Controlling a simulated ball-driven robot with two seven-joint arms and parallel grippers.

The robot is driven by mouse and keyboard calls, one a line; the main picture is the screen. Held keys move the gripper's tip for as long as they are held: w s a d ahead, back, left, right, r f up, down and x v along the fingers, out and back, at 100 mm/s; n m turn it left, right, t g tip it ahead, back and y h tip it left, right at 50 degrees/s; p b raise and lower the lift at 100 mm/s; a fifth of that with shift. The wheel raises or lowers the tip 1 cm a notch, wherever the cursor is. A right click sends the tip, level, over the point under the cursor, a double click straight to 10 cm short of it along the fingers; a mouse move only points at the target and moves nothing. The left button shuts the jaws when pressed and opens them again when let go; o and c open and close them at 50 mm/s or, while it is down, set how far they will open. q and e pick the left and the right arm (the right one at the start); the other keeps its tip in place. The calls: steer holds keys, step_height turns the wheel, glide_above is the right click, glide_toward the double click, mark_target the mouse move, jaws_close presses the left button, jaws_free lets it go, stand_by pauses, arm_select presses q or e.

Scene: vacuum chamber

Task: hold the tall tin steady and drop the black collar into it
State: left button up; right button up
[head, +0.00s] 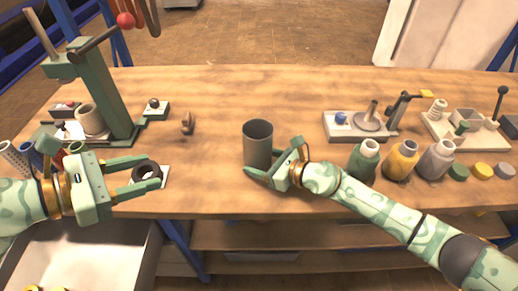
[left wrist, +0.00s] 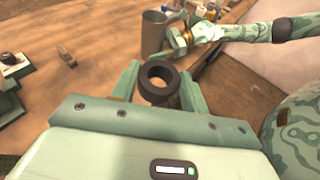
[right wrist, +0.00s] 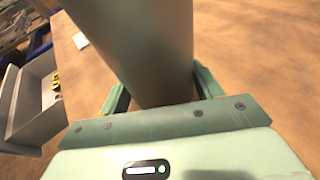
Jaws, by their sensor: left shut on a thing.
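The black collar (head: 147,167) is a thick dark ring between the fingers of my left gripper (head: 140,178), which is shut on it. In the left wrist view the collar (left wrist: 158,82) shows its open hole between both fingertips. The tall tin (head: 258,143) is a grey open-topped cylinder standing upright on the bench, to the right of the collar. My right gripper (head: 272,166) is low at the tin, with its fingers on either side. The tin (right wrist: 145,50) fills the space between them in the right wrist view; whether they press on it is unclear.
A green press (head: 105,95) stands at the left. A small brown piece (head: 188,122) lies behind the collar. A white pad (head: 164,173) is by the left fingertips. Several bottles (head: 402,158) and fixtures are at the right. The bench between collar and tin is clear.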

arm_select(q)
steer(key=w+d+r, duration=0.3)
steer(key=w+d, duration=0.6)
steer(key=w+d+r, duration=0.3)
steer(key=w+d, duration=0.5)
steer(key=d, duration=0.1)
steer(key=shift+w+a+f, duration=0.1)
steer(key=shift+w+f, duration=0.05)
steer(key=shift+f, duration=2.3)
steer(key=o, duration=1.2)
steer(key=v, duration=1.2)
